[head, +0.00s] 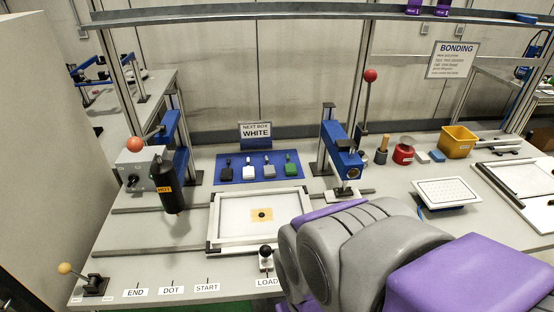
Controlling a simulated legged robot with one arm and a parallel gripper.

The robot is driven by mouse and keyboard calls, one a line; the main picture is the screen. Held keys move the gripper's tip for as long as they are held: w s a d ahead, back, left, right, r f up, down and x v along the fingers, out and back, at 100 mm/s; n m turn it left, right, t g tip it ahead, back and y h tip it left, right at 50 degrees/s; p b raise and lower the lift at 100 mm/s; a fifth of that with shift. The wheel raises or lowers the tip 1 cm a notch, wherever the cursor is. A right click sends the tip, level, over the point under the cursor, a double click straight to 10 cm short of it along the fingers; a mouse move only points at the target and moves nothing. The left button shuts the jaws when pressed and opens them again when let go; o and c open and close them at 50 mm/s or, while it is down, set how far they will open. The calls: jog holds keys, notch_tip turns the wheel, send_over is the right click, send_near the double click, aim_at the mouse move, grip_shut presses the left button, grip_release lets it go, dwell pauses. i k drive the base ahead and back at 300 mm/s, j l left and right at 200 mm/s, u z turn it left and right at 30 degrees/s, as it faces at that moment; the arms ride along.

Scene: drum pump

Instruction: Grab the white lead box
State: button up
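The white lead box (248,172) stands on a blue mat (236,158) on the bench. It is second from the left in a row of small handled boxes. A black box (227,173) is on its left. A grey box (269,171) and a green box (291,169) are on its right. A sign (256,131) behind the mat reads "NEXT BOX WHITE". My grey and purple arm fills the lower right, to the right of and nearer than the mat. My gripper is not visible.
A white-framed tray (285,198) lies in front of the mat. A black cylinder marked "HOT" (172,190) is at left, and a blue press (342,150) is at right. A red-balled lever (370,95) stands behind the press. A shelf (270,12) runs overhead.

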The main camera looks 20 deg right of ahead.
aim_at(248, 171)
jog(key=i+j+z, duration=0.1)
jog(key=j, duration=0.25)
jog(key=i+j+z, duration=0.15)
jog(key=j, duration=0.15)
jog(key=i+j+z, duration=0.1)
jog(key=j, duration=0.25)
jog(key=i+j+z, duration=0.15)
jog(key=j, duration=0.2)
jog(key=k, duration=0.05)
